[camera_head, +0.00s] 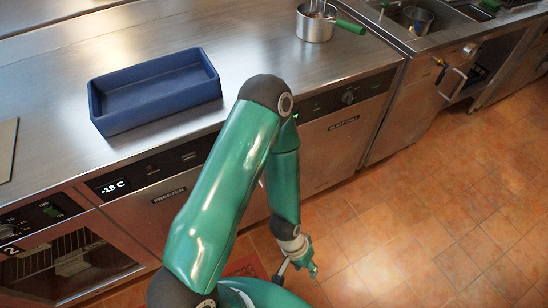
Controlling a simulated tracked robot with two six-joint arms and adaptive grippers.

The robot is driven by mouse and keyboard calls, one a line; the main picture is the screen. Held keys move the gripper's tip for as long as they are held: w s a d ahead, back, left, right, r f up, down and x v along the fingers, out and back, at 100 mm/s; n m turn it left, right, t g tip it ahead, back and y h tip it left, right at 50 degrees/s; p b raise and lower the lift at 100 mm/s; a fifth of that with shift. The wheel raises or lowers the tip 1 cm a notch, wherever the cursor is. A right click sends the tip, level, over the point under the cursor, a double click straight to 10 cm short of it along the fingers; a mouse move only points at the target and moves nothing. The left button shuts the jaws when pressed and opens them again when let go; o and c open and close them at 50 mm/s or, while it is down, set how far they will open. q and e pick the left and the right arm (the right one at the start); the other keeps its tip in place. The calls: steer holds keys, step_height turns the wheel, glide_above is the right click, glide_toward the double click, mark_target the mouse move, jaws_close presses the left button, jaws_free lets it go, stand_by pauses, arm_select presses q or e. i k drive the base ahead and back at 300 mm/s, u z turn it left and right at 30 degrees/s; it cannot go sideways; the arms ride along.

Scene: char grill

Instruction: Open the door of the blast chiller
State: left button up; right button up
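The blast chiller (343,148) is a steel-fronted unit under the counter, with a dark label on its door and a dark control strip with a knob above. Its door looks shut. My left arm crosses in front of its left side and hides that part, and I cannot make out its handle. My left gripper (296,271) is low in front of the units, over the floor. Its fingers look spread, with nothing seen between them. My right gripper is not in view.
A freezer (150,213) with a -18 C display stands left of the chiller, and an oven (68,265) further left. A blue tray (205,90) and a steel pot (314,27) with a green handle stand on the counter. The tiled floor at right is clear.

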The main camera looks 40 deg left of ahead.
mark_target(332, 146)
steer(key=u, duration=0.5)
steer(key=i, duration=0.45)
steer(key=k, duration=0.45)
steer(key=u, duration=0.15)
